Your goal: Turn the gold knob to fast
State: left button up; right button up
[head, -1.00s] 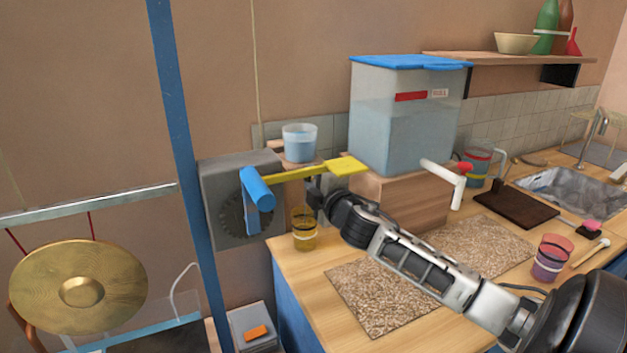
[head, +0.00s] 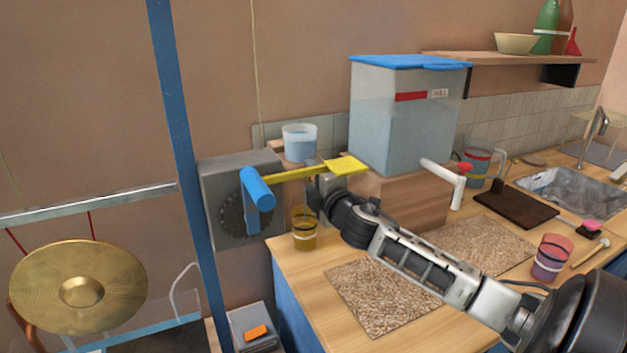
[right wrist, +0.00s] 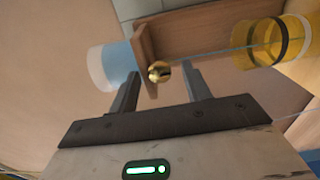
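The gold knob (right wrist: 159,72) is a small round brass piece on the edge of a wooden board (right wrist: 190,42) in the right wrist view. My right gripper (right wrist: 163,75) is open, with one finger on each side of the knob in the picture. The knob seems just beyond or level with the fingertips; I see no clear contact. In the head view my right gripper (head: 320,193) is under the yellow paddle, and the knob is hidden there. No fast marking is readable. My left gripper is not in view.
A cup of water (head: 300,143) stands on the wooden stand and a yellow cup (head: 304,232) on the counter below. The yellow paddle (head: 345,165) and blue handle (head: 258,188) are close by. A water tank (head: 400,125) stands behind; a gong (head: 80,286) hangs left.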

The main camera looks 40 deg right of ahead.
pick_arm(q)
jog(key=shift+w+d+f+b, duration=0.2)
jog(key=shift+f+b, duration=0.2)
jog(key=shift+b, duration=0.6)
pick_arm(e)
jog(key=v, duration=1.6)
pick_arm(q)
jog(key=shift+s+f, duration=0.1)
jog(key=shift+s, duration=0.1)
pick_arm(e)
jog(key=shift+d, duration=0.1)
